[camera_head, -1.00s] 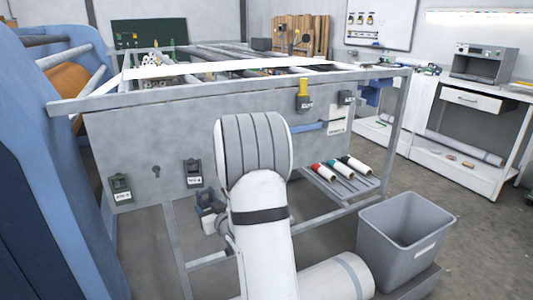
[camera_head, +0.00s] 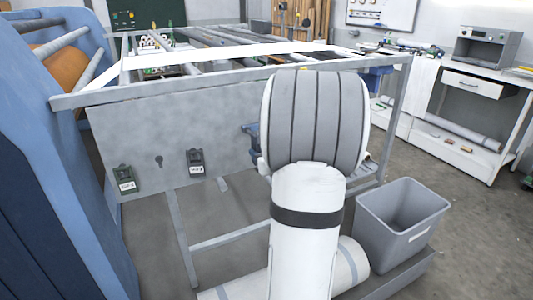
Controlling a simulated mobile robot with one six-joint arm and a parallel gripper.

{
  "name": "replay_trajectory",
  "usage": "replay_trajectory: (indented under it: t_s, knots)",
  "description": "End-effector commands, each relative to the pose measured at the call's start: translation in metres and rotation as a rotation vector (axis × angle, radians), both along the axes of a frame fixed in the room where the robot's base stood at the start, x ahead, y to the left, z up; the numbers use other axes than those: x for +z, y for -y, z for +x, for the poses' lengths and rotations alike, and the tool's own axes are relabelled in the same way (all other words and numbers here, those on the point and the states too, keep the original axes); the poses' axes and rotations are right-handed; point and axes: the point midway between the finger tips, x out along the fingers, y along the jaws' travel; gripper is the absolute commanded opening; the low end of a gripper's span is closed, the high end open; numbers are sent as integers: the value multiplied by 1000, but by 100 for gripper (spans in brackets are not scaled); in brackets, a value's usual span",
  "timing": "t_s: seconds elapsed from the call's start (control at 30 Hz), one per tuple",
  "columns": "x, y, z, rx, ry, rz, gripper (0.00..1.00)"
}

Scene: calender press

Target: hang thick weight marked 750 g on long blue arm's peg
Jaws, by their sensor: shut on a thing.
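My own white arm with its grey ribbed joint (camera_head: 315,120) fills the middle of the view. My gripper's jaws and whatever they hold are hidden behind it. A small blue part (camera_head: 251,138) pokes out at the left edge of the joint; I cannot tell what it belongs to. The long blue arm and its peg cannot be made out. Two dark labelled pieces are on the grey panel, one at the lower left (camera_head: 123,178) and one further right (camera_head: 195,161). Their labels are too blurred to read, so I cannot identify the 750 g weight.
The press frame's grey top rail (camera_head: 190,86) runs above the grey panel (camera_head: 130,135). A blue side housing (camera_head: 65,150) stands at the left. A grey bin (camera_head: 400,225) stands at the lower right. A white bench (camera_head: 455,150) is behind, with open floor before it.

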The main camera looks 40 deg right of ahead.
Motion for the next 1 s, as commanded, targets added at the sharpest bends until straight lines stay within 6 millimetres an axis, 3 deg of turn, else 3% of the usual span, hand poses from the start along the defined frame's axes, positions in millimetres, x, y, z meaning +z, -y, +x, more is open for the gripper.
replay_trajectory:
  t_s: [1.0]
  knots:
    - [-3, 12, 55, 3, 5, -2, 8]
